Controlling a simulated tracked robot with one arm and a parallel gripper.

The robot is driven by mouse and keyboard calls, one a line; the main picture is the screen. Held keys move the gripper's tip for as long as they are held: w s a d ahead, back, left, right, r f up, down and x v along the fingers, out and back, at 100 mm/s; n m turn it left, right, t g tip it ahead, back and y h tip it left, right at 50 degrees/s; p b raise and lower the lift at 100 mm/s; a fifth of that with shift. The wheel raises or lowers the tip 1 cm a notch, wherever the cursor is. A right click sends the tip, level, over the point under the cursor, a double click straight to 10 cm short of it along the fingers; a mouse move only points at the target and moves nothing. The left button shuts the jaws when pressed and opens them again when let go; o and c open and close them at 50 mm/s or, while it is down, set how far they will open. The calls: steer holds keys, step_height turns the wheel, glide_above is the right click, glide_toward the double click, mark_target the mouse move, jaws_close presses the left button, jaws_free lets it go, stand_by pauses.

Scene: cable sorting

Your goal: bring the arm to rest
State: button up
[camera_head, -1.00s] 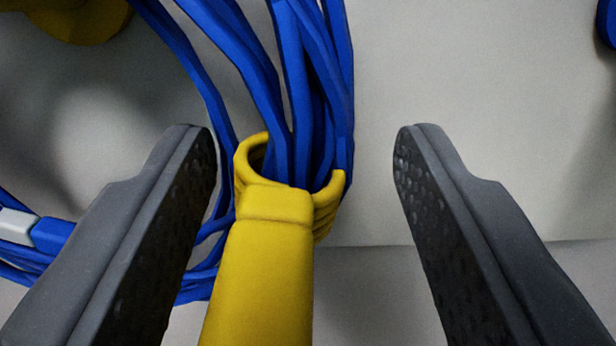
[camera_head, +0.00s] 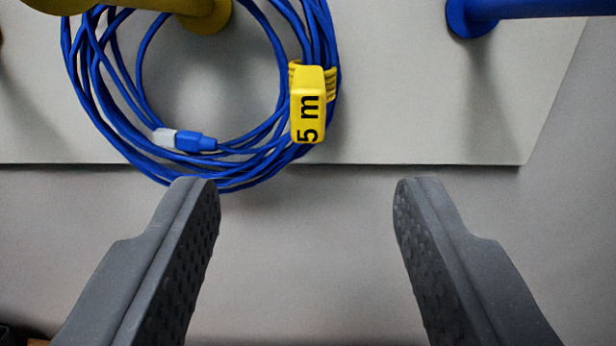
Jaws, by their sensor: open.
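My gripper (camera_head: 306,190) is open and empty, its two dark grey fingers wide apart at the bottom of the view. Beyond the fingertips, a coil of blue cable (camera_head: 92,75) hangs at the upper left, around or against a yellow peg (camera_head: 207,14). A yellow tag marked "5 m" (camera_head: 308,105) is wrapped around the coil's right side. The cable's blue plug with a pale end (camera_head: 190,140) lies across the lower part of the coil. The fingers appear clear of the coil and tag.
A pale grey board (camera_head: 420,110) is behind the coil, with its lower edge across the view. A blue peg (camera_head: 475,15) sticks out at the upper right. The plain grey area below the board looks clear. A dark thing shows at the bottom left corner.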

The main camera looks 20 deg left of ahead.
step_height(320, 180, up, 20)
steer(key=w+a+m+t+h+b, duration=0.1)
steer(key=a+m+t+h+b, duration=0.15)
steer(key=h+b, duration=0.45)
steer(key=s+a+r+g+b, duration=0.2)
steer(key=s+a+r, duration=0.1)
steer(key=s, duration=0.5)
steer(key=s+a+r+m+g+y+b, duration=0.1)
steer(key=s+a+r, duration=0.3)
steer(key=s, duration=0.4)
steer(key=shift+a+g+b, duration=0.55)
steer(key=shift+a, duration=0.1)
